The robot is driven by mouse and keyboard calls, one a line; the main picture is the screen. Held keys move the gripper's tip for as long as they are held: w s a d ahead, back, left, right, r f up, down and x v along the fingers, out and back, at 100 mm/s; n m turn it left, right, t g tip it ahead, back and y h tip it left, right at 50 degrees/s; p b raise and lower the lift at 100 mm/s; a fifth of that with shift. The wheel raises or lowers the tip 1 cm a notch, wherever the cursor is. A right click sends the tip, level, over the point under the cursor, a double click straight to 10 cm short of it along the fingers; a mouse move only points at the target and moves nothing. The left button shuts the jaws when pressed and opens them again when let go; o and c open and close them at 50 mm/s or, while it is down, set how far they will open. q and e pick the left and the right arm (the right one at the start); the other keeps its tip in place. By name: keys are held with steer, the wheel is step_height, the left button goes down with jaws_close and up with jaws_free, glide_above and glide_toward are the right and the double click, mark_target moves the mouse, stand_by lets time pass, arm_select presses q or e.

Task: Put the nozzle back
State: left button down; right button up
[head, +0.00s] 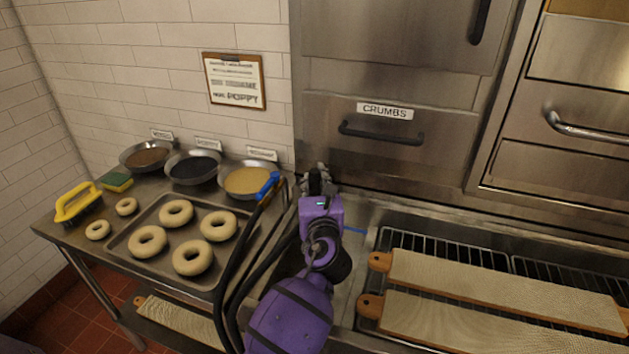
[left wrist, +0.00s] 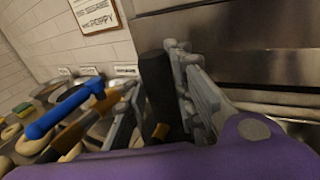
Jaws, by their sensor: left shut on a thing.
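The nozzle (head: 268,185) has a blue spout and a brass-coloured body, and it sits beside the right edge of the bagel table. A black hose (head: 232,290) loops down in front of it. My left gripper (head: 318,182) is just right of the blue spout. In the left wrist view, the nozzle's blue end (left wrist: 65,115) points to the lower left. The left gripper (left wrist: 157,100) is shut on a dark, upright cylindrical part, which looks like the nozzle's grip. The fingers hide where it joins the brass. My right gripper is not in view.
A tray (head: 118,243) of bagels and several topping pans (head: 192,168) stand left on the steel table. A yellow-handled tool (head: 77,203) lies at its left end. Long boards (head: 500,284) lie on a rack at right. A CRUMBS drawer (head: 395,140) is behind the gripper.

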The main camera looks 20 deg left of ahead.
arm_select(q)
steer(key=shift+f, duration=0.25)
steer(key=c, duration=1.5)
jaws_free()
steer(key=shift+o, duration=0.6)
steer(key=v, duration=1.2)
